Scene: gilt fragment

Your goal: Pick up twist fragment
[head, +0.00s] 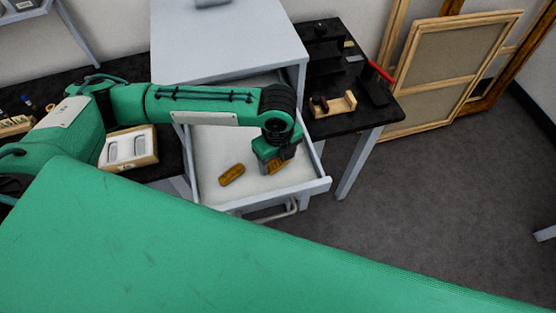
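Two golden-brown fragments lie in the open white drawer (212,196). One elongated, rounded fragment (231,174) lies clear on the drawer floor, left of my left gripper. The other fragment (274,168) is at my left gripper (276,164) and is partly covered by it. I cannot tell which of the two is the twist fragment. My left gripper points down into the drawer. Its fingers are too small and hidden to show whether they are open, or touching the fragment. My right gripper is not in view.
The drawer front (284,198) and side walls surround the gripper. The white cabinet (225,45) rises behind it. A black table (335,118) with a wooden piece (334,104) stands right; a light box (128,148) sits left. Framed panels (445,75) lean at right.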

